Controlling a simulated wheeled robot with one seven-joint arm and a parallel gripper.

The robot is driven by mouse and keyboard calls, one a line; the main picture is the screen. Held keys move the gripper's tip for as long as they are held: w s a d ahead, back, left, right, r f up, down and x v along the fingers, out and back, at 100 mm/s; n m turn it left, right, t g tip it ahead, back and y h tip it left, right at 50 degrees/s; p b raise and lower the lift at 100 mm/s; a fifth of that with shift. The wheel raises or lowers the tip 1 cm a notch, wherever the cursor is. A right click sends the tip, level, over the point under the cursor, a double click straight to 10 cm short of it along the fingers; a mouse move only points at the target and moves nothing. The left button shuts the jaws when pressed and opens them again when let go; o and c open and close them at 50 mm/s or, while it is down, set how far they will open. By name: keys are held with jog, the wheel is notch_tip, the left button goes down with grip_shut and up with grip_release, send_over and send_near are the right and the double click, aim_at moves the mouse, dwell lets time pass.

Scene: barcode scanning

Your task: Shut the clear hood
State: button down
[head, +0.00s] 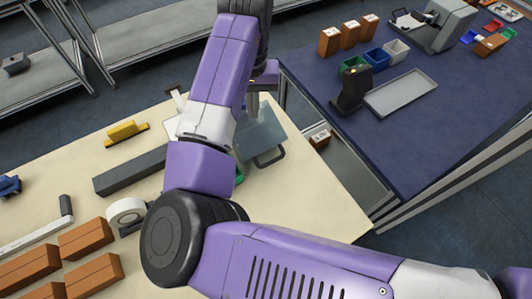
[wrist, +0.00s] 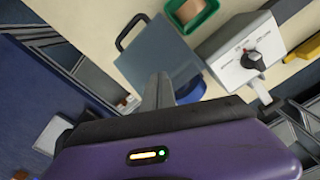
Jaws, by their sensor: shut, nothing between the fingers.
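The clear hood (head: 262,132) is a see-through grey-blue panel with a dark loop handle (head: 270,158), near the right edge of the cream table. My arm covers its left part in the head view. In the wrist view the hood (wrist: 165,55) lies beyond my fingers, with its black handle (wrist: 131,31) at the upper left. My gripper (wrist: 159,80) is shut and empty, its fingertips overlapping the hood's near part in the picture. Whether they touch it I cannot tell. A white unit with a black knob (wrist: 252,60) stands beside the hood. The hood's exact tilt is unclear.
A green tray (wrist: 205,17) with a brown item sits close to the hood. A dark grey bar (head: 130,171), a yellow tool (head: 126,133) and brown boxes (head: 85,239) lie on the cream table. A blue-topped table (head: 430,145) stands to the right.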

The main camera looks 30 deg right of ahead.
jog(key=shift+w+f, duration=0.2)
jog(key=shift+w, duration=5.45)
jog(key=shift+r+p, duration=1.5)
jog(key=shift+r, duration=1.05)
